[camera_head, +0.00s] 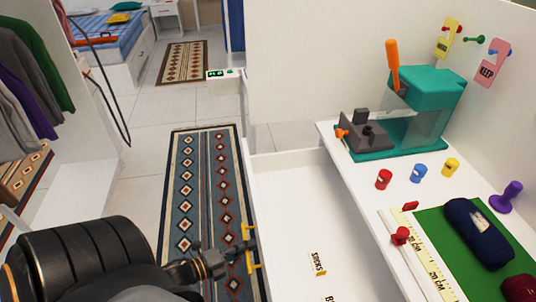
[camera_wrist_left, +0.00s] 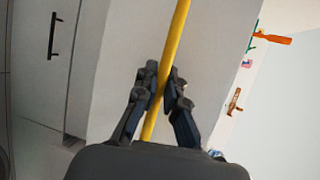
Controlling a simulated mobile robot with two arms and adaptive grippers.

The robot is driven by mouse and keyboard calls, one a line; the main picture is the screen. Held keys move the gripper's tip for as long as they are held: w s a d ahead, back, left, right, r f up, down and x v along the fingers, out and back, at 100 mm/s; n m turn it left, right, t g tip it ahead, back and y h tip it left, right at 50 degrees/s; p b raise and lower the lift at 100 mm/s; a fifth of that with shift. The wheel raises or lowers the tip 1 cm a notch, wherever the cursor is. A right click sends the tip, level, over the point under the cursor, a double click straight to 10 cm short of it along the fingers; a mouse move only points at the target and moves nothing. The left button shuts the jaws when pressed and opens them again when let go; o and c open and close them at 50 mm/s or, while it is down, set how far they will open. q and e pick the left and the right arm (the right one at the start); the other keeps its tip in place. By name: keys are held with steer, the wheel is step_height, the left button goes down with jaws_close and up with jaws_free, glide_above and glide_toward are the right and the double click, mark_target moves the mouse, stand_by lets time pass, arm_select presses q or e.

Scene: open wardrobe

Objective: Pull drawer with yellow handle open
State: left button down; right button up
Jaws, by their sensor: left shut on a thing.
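The yellow handle (camera_head: 250,262) is on the front of a white drawer (camera_head: 292,195) in the head view. The drawer stands out from the cabinet, its white inside visible from above. A label reading SOCKS (camera_head: 317,262) lies inside. My left gripper (camera_head: 238,254) is at the drawer front and shut on the yellow handle. In the left wrist view, its two dark fingers (camera_wrist_left: 163,88) close around the yellow bar (camera_wrist_left: 175,40), which runs up between them. My right gripper is not in view.
A white worktop (camera_head: 400,195) beside the drawer holds a teal machine (camera_head: 430,95), small coloured knobs, a ruler and a green mat (camera_head: 450,245) with dark rolls. A patterned rug (camera_head: 190,190) lies on the tiled floor. Clothes (camera_head: 30,70) hang at left.

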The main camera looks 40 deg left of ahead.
arm_select(q)
steer(key=shift+s+a, duration=0.6)
steer(key=shift+s, duration=0.2)
steer(key=shift+s+a, duration=0.55)
steer(key=shift+s, duration=0.2)
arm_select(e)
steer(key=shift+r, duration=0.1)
arm_select(q)
steer(key=c, duration=1.7)
jaws_free()
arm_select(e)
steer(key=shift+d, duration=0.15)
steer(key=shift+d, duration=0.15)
arm_select(q)
steer(key=v, duration=1.2)
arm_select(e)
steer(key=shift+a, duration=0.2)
